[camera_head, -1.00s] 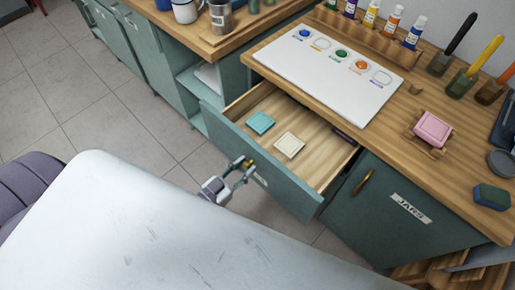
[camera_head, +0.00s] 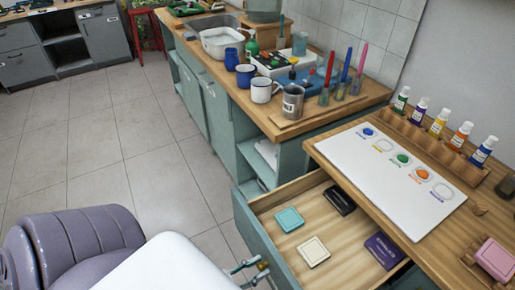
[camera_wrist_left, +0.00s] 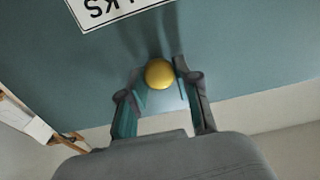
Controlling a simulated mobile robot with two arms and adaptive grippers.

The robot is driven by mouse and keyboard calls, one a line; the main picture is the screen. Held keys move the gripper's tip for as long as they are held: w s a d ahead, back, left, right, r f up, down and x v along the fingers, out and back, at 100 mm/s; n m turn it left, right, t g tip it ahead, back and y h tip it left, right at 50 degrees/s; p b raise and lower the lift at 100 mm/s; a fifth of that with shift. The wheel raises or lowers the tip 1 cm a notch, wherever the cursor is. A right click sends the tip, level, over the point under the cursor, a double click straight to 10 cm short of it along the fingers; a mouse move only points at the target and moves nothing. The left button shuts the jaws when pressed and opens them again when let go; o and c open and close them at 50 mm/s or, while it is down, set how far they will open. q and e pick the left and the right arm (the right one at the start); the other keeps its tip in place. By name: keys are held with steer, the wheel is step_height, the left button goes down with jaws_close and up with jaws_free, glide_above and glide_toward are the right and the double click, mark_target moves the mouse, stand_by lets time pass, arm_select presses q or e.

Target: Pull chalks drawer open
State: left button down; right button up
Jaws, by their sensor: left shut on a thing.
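The chalks drawer (camera_head: 331,222) is pulled out from the wooden-topped cabinet. Inside lie a teal square box (camera_head: 289,220), a cream square box (camera_head: 313,251), a dark box (camera_head: 340,200) and a purple box (camera_head: 384,250). My left gripper (camera_head: 253,272) is at the drawer's front, partly cut off by the lower edge. In the left wrist view, my left gripper (camera_wrist_left: 157,93) has its fingers on either side of the round brass knob (camera_wrist_left: 159,74) and is shut on it. My right gripper is out of view.
A white palette board (camera_head: 390,178) and paint bottles (camera_head: 438,123) stand on the cabinet top. Mugs and a metal cup (camera_head: 292,102) stand on the counter behind. The tiled floor (camera_head: 110,160) is clear.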

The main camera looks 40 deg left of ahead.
arm_select(q)
steer(key=c, duration=0.8)
jaws_free()
steer(key=shift+c, duration=0.2)
steer(key=shift+s, duration=0.1)
steer(key=v, duration=1.2)
